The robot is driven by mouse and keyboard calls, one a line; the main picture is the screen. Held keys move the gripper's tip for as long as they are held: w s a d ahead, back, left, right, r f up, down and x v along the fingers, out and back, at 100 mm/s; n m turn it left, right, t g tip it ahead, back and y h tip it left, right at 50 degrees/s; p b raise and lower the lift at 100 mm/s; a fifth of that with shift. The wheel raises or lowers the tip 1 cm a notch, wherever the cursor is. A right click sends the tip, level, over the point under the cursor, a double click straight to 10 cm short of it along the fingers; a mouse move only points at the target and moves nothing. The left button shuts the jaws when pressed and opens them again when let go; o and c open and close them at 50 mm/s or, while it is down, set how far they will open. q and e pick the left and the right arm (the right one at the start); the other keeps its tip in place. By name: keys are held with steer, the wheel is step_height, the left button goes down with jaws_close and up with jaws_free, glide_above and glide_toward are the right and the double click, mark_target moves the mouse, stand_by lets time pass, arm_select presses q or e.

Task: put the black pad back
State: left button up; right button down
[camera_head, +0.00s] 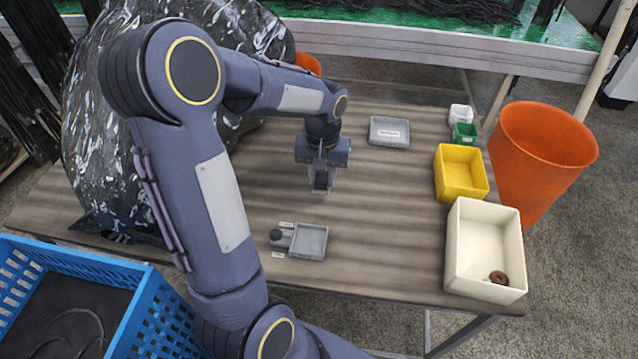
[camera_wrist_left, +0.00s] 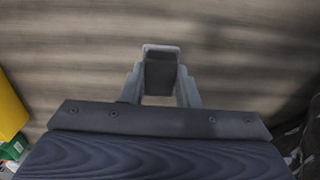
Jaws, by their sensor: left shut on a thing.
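My left gripper (camera_head: 321,188) is above the middle of the wooden table, pointing down. It is shut on the black pad (camera_head: 321,178), a small dark block between its fingers. In the left wrist view the pad (camera_wrist_left: 160,73) shows between the two grey fingers (camera_wrist_left: 161,85), with bare table behind it. A grey square tray with a label (camera_head: 390,131) lies at the back of the table. My right gripper is not in view.
A cream bin (camera_head: 462,240) with a brown ring (camera_head: 498,277), a yellow bin (camera_head: 460,172) and small green (camera_head: 464,134) and white cups line the right edge. The centre is clear.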

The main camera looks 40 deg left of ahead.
mark_target(319, 184)
arm_select(q)
steer(key=shift+w+a+f, duration=0.25)
steer(key=shift+a+f, duration=0.25)
steer(key=shift+f, duration=0.2)
steer(key=shift+w+a+f, duration=0.1)
steer(key=shift+a+f, duration=0.1)
steer(key=shift+f, duration=0.8)
steer(key=shift+w+a+f, duration=0.1)
steer(key=shift+a+f, duration=0.05)
steer(key=shift+f, duration=0.8)
steer(key=shift+f+b, duration=0.1)
steer(key=shift+b, duration=0.2)
steer(key=shift+f, duration=0.15)
steer(key=o, duration=0.9)
steer(key=shift+o, duration=0.2)
